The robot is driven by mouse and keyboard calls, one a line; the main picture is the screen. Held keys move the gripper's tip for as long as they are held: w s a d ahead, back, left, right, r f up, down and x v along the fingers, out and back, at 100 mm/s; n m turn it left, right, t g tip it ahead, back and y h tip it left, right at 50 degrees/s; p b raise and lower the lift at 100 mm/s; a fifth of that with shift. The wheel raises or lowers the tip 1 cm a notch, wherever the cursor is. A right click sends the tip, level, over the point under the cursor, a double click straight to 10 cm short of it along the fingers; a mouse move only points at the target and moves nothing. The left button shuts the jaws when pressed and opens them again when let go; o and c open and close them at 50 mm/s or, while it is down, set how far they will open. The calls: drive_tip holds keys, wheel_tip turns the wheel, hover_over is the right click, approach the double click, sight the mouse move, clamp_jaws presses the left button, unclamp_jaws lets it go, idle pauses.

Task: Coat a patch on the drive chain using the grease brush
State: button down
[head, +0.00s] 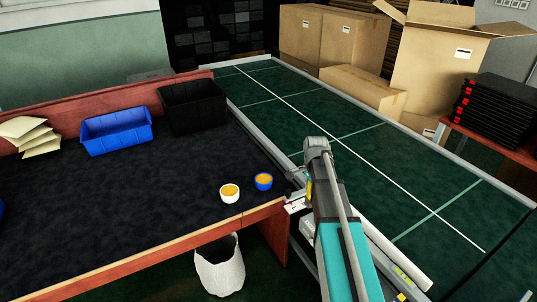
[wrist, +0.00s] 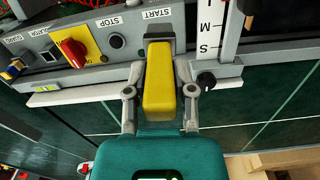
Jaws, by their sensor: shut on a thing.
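In the wrist view my gripper (wrist: 160,93) is shut on a yellow block-like handle (wrist: 158,75), which I take to be the grease brush. Its dark far end lies in front of a grey control panel, and I cannot tell whether they touch. In the head view my arm hides most of the gripper, beside the conveyor's near edge. A white cup (head: 229,194) and a blue cup (head: 264,182), both with orange-yellow contents, stand on the dark table left of the arm. I cannot make out the drive chain in either view.
The green conveyor (head: 400,165) runs behind my arm. Blue (head: 117,132) and black (head: 192,103) bins stand on the table. A white bin (head: 220,268) stands below.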

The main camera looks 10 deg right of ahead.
drive_tip(key=shift+d, duration=0.2)
drive_tip(key=shift+w, duration=0.25)
drive_tip(key=w+a+t+b, duration=0.1)
drive_tip(key=w+a, duration=0.3)
drive_tip(key=w, duration=0.4)
drive_tip(key=w+a+f+n+t+y+b, duration=0.1)
drive_tip(key=w+a, duration=0.3)
drive_tip(key=w, duration=0.4)
drive_tip(key=w+a+f+t+b, duration=0.1)
drive_tip(key=w+a, duration=0.3)
drive_tip(key=w, duration=0.5)
drive_tip(key=shift+a+t, duration=0.35)
drive_tip(key=shift+t, duration=0.05)
drive_tip(key=shift+f, duration=0.15)
wheel_tip(320, 180, down, 6)
drive_tip(key=b, duration=0.6)
drive_tip(key=shift+f+b, duration=0.4)
drive_tip(key=shift+b, duration=0.25)
idle(1.3)
